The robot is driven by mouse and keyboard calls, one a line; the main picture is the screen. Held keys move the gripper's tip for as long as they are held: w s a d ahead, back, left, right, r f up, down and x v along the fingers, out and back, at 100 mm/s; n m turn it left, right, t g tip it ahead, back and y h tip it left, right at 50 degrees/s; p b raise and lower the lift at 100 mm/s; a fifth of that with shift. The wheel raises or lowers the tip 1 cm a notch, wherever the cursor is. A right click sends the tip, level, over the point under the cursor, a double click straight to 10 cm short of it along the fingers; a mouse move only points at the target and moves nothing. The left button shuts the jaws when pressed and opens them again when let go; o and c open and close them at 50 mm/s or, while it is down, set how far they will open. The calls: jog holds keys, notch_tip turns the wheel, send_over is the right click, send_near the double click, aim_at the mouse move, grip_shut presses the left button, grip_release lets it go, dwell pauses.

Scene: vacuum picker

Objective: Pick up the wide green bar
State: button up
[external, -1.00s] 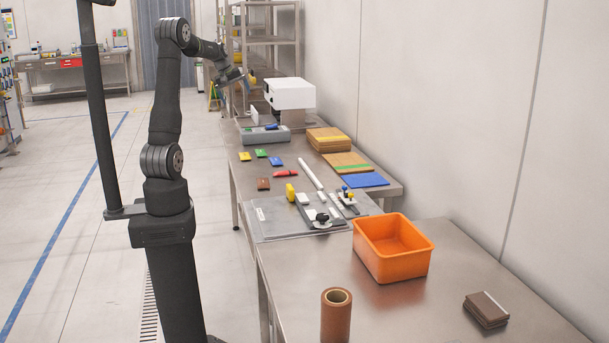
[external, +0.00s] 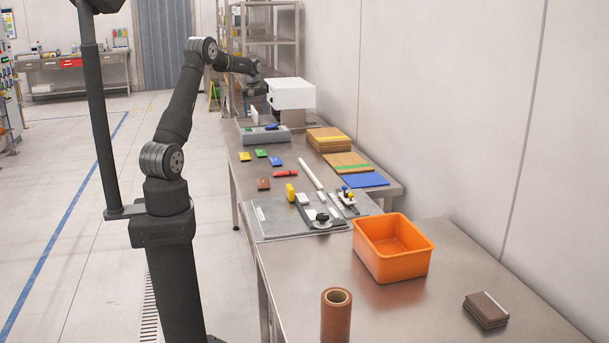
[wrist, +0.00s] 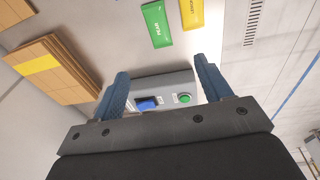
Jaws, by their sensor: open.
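The green piece is apart from the fingers.
The grey control box (wrist: 165,88) with a blue switch and green button is between the fingers in the wrist view. Stacked cardboard (external: 328,138) and a white box (external: 291,93) stand nearby. An orange bin (external: 393,264) stands on the near table.

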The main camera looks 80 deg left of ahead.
notch_tip(320, 180, down, 2)
jog(key=w, duration=0.2)
send_over(261, 151)
jog(key=d, duration=0.1)
jog(key=shift+g, duration=0.4)
notch_tip(261, 151, down, 13)
jog(key=shift+r, duration=0.15)
jog(key=f, duration=0.2)
jog(key=a+f, duration=0.1)
jog(key=f, duration=0.2)
jog(key=shift+s, duration=0.1)
jog(key=c, duration=1.1)
